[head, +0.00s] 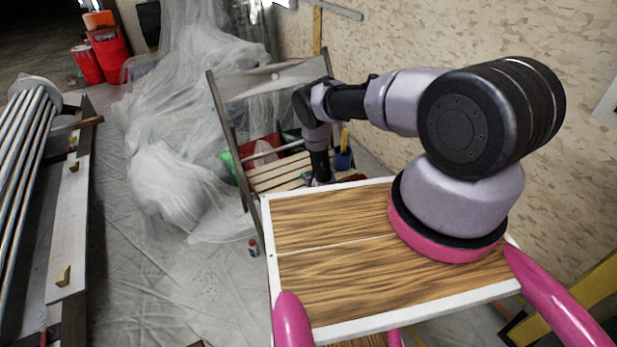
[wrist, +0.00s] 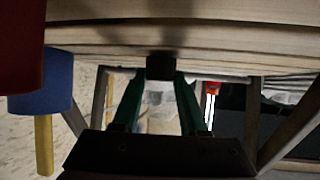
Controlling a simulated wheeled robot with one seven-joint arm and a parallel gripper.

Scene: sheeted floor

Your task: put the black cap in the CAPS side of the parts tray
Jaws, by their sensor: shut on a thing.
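My gripper (wrist: 160,78) shows in the wrist view with its two dark green fingers closed on a small black piece, the black cap (wrist: 160,65). The cap is right against or just in front of pale wooden slats (wrist: 200,35); I cannot tell whether it touches them. In the head view my arm reaches down to the slatted wooden surface (head: 280,172), and the gripper's tips are hidden there. I cannot make out the parts tray or its CAPS side in either view.
Red and green things (head: 262,148) lie left of the arm. Plastic sheeting (head: 175,180) drapes further left.

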